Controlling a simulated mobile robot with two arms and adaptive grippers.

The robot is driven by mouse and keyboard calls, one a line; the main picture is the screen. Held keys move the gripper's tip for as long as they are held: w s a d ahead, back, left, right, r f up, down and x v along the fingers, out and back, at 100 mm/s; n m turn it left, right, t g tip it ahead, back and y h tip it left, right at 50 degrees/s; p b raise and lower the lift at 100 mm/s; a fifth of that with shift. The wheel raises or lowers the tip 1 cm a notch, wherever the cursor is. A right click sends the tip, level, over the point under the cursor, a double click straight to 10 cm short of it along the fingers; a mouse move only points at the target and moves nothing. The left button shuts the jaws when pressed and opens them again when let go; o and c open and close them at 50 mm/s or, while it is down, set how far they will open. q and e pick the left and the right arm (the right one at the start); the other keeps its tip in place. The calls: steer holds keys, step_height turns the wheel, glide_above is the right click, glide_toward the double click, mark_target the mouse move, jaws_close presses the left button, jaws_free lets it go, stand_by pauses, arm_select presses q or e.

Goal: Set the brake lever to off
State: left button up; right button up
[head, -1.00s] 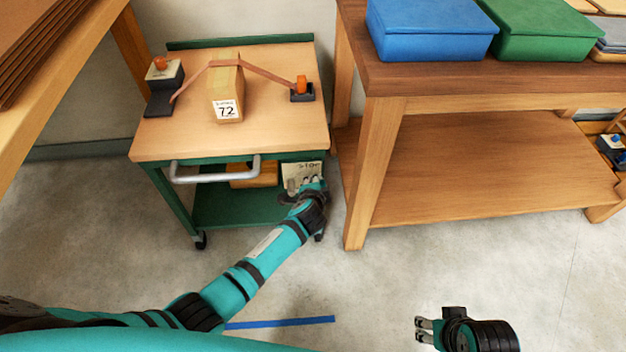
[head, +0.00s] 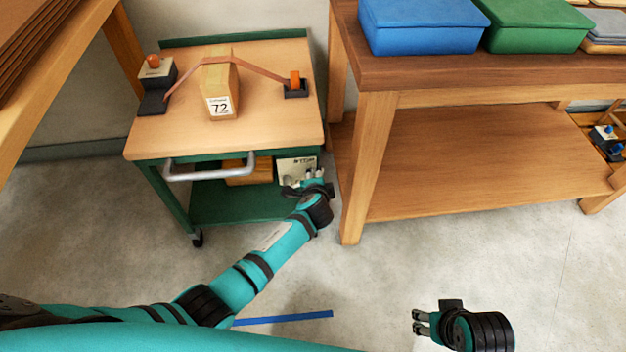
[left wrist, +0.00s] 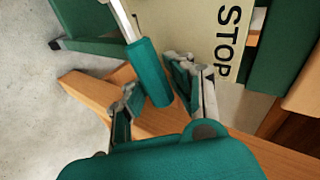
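The brake lever (left wrist: 150,75) has a green grip on a pale metal rod and shows in the left wrist view. Beside it is a cream plate (left wrist: 225,40) marked STOP; the plate also shows in the head view (head: 296,168), under the right side of the cart top. My left gripper (left wrist: 158,92) is open, with a finger on each side of the grip's end. A gap shows on the left finger's side; I cannot tell whether the right finger touches. In the head view my left gripper (head: 306,180) hides the lever. My right gripper (head: 418,321) is open and empty above the floor.
The green cart (head: 225,145) has a wooden top with a strapped block (head: 219,85) and a metal handle (head: 208,172). A wooden table (head: 365,165) stands close on the right, with blue (head: 425,25) and green (head: 535,25) bins.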

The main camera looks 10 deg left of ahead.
arm_select(q)
steer(key=shift+o, duration=0.3)
steer(key=shift+s+a+f, duration=0.1)
steer(key=shift+a+f, duration=0.1)
steer(key=shift+a, duration=0.15)
steer(key=shift+s+a, duration=0.1)
steer(key=shift+s, duration=0.05)
steer(key=v, duration=0.7)
steer(key=shift+s+d+r, duration=0.25)
steer(key=shift+s+r, duration=0.05)
